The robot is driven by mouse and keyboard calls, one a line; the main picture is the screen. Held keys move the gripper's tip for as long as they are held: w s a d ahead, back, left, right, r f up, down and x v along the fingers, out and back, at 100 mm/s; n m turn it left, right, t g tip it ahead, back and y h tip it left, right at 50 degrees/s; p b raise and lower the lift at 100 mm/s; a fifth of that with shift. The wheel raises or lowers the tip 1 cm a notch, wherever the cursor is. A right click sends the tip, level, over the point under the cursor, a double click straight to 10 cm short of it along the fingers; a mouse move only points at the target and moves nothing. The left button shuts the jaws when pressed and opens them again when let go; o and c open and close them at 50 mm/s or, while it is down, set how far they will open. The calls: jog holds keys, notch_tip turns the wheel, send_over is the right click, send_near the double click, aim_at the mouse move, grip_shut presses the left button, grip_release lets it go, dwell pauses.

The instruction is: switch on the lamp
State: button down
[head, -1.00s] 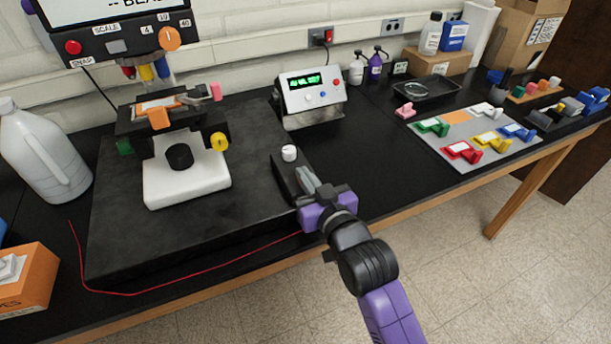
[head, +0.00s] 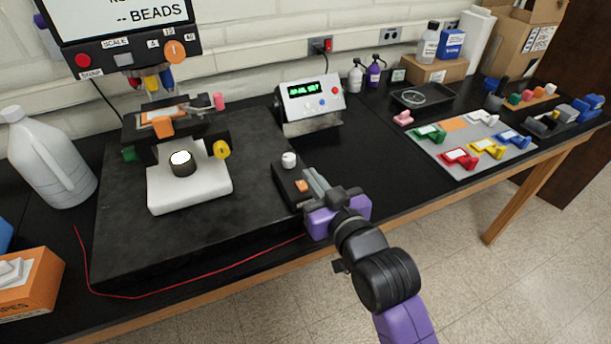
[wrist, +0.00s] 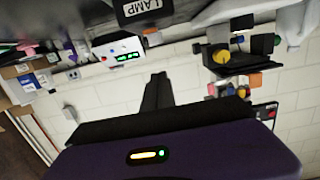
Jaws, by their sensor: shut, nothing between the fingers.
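The lamp (head: 181,162) in the white microscope base glows bright white. Its control is a small black box (head: 283,178) at the bench's front, with a white knob (head: 289,160) and an orange switch (head: 302,186) on top. In the wrist view the box's face with the LAMP label (wrist: 140,8) shows at the top edge. My gripper (head: 316,184) is shut and empty, its fingers close to the right side of the box beside the orange switch. Whether they touch the box I cannot tell. The wrist view shows the shut fingers (wrist: 158,82) pointing towards the box.
The microscope (head: 190,188) stands on a raised black slab (head: 120,245) left of the box. A red wire (head: 200,279) runs along the slab's front. A meter with a green display (head: 310,104) stands behind. The bench right of my gripper is clear up to a grey mat (head: 445,165).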

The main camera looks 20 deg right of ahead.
jog(key=s, duration=0.1)
jog(key=s+r, duration=0.1)
jog(key=s, duration=0.2)
jog(key=shift+s+r+b, duration=0.25)
jog(key=shift+r+b, duration=0.05)
jog(key=shift+r, duration=0.05)
